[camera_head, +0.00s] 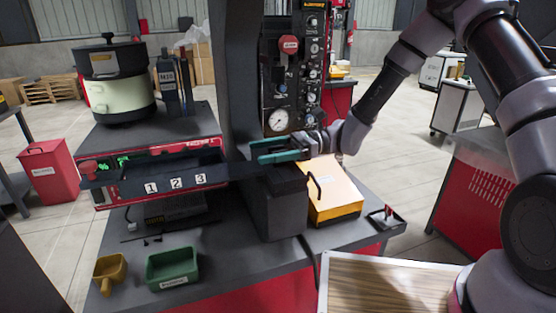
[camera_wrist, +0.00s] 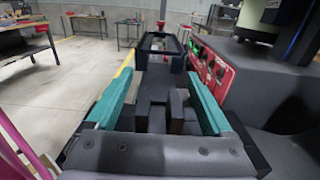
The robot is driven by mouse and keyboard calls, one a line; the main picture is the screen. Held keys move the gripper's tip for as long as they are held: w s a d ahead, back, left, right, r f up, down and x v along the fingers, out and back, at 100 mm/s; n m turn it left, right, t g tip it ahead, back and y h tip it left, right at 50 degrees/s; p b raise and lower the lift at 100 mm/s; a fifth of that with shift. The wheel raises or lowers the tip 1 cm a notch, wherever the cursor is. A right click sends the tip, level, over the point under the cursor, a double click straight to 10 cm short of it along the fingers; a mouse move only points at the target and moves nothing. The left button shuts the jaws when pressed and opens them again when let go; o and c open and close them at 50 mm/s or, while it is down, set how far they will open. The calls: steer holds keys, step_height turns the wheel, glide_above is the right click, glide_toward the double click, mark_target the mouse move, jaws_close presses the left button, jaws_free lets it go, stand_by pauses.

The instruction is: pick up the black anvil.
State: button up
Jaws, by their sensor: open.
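My gripper (camera_head: 264,152) is in the head view above a dark block at the middle of the workbench, its teal fingers pointing left. In the wrist view the two teal fingers of my gripper (camera_wrist: 158,82) stand wide apart with nothing clamped between them. Small dark upright blocks (camera_wrist: 176,108) show between and below the fingers, apart from both. The dark block in the head view (camera_head: 276,208) stands on the bench below my fingers. I cannot tell which dark part is the black anvil; it blends with the machine's dark parts.
A yellow-orange box with a handle (camera_head: 335,195) stands right of the dark block. A dark column and gauge panel (camera_head: 290,100) rise behind. A numbered feeder unit (camera_head: 160,178) is left. A green bin (camera_head: 172,267) and a yellow scoop (camera_head: 109,271) lie at the front left.

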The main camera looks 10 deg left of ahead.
jaws_close()
